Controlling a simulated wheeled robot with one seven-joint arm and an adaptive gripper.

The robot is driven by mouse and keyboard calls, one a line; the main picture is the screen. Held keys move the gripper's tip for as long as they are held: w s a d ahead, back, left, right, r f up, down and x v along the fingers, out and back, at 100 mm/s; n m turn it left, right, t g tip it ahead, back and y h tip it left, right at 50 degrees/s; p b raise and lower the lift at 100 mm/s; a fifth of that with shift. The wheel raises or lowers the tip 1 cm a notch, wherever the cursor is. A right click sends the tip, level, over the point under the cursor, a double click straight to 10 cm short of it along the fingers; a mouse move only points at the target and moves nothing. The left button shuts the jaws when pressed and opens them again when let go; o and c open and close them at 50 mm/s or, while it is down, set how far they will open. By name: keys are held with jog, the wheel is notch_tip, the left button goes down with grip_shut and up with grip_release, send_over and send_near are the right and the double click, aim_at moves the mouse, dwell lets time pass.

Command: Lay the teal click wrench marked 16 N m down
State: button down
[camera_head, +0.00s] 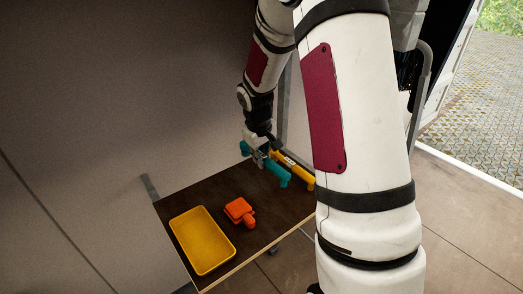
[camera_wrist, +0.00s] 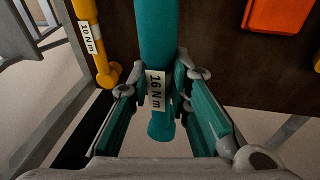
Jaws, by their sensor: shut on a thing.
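The teal click wrench (camera_wrist: 156,40) with a white "16 N m" label is between the jaws of my gripper (camera_wrist: 158,90) in the wrist view. The jaws are shut on it near the label, and its rounded end sticks out past them. In the head view the teal wrench (camera_head: 277,171) is at the far right part of the dark table, with my gripper (camera_head: 262,152) over it. I cannot tell whether it touches the table top (camera_head: 195,198).
A yellow wrench (camera_wrist: 84,12) labelled "10 N m" lies beside the teal one. An orange object (camera_head: 239,210) lies mid-table, and a yellow tray (camera_head: 176,228) is at the near left. Bare table lies between the orange object and the teal wrench. A wall stands behind the table.

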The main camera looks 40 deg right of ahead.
jog(key=shift+s+f, duration=0.15)
jog(key=shift+s, duration=0.45)
jog(key=shift+w+f, duration=0.2)
jog(key=shift+f, duration=0.5)
jog(key=shift+s+f+b, duration=0.1)
jog(key=shift+f+b, duration=1.3)
jog(key=shift+f, duration=1.25)
jog(key=shift+f, duration=0.55)
jog(key=c, duration=1.4)
grip_release()
jog(key=shift+r, duration=0.1)
jog(key=v, duration=1.2)
jog(key=shift+s, duration=0.1)
